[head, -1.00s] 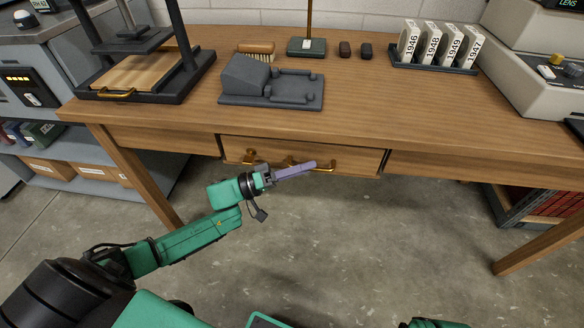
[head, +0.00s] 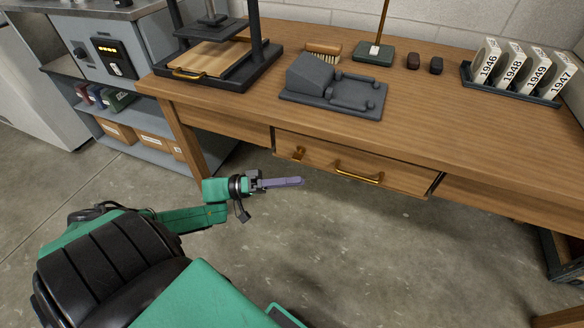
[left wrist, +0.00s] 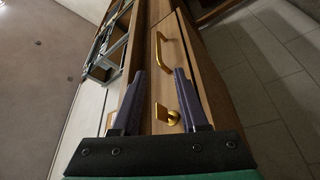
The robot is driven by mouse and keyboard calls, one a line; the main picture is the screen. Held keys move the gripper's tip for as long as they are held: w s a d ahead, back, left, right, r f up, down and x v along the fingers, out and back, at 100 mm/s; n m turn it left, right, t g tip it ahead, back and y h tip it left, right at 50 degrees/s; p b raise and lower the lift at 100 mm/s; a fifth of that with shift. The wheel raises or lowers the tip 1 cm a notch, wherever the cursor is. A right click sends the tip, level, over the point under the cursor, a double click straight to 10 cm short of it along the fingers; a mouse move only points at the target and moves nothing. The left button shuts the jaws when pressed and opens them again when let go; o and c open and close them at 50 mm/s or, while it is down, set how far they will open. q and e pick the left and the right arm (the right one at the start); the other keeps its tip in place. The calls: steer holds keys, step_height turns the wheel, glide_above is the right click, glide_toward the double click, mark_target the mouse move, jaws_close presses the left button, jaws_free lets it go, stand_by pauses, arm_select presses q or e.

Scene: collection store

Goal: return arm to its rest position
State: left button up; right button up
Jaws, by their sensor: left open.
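My left arm (head: 185,218) comes in from the lower left of the head view, green and black. Its gripper (head: 285,182) is open and empty, its purple fingers pointing right, in front of and below the desk's front edge. In the left wrist view the two fingers (left wrist: 155,95) stand apart with nothing between them. My right gripper is not in view.
On top are a press (head: 225,85), a grey cradle (head: 335,100), a brush (head: 323,48), and a rack of year-numbered pieces (head: 505,85). A grey shelf unit (head: 150,150) stands at left. Floor in front is clear.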

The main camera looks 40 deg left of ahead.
arm_select(q)
steer(key=w+d+f+n+t+y, duration=0.25)
steer(key=w+f+y, duration=0.25)
steer(key=f+y, duration=0.4)
steer(key=s+d+f+m+g+y, duration=0.1)
steer(key=s+f+g+y, duration=0.35)
steer(key=f, duration=0.25)
steer(key=s+f+m+g+y, duration=0.25)
steer(key=s+f, duration=0.25)
steer(key=f, duration=0.3)
steer(key=s+a+r+m+g+p, duration=0.1)
steer(key=s+g+p, duration=0.2)
steer(key=s+p, duration=0.9)
steer(key=s+a+r+m+g+y+p, duration=0.1)
steer(key=s+a+g+p, duration=0.1)
steer(key=s+p, duration=1.1)
steer(key=shift+r+g, duration=0.25)
steer(key=shift+g, duration=0.2)
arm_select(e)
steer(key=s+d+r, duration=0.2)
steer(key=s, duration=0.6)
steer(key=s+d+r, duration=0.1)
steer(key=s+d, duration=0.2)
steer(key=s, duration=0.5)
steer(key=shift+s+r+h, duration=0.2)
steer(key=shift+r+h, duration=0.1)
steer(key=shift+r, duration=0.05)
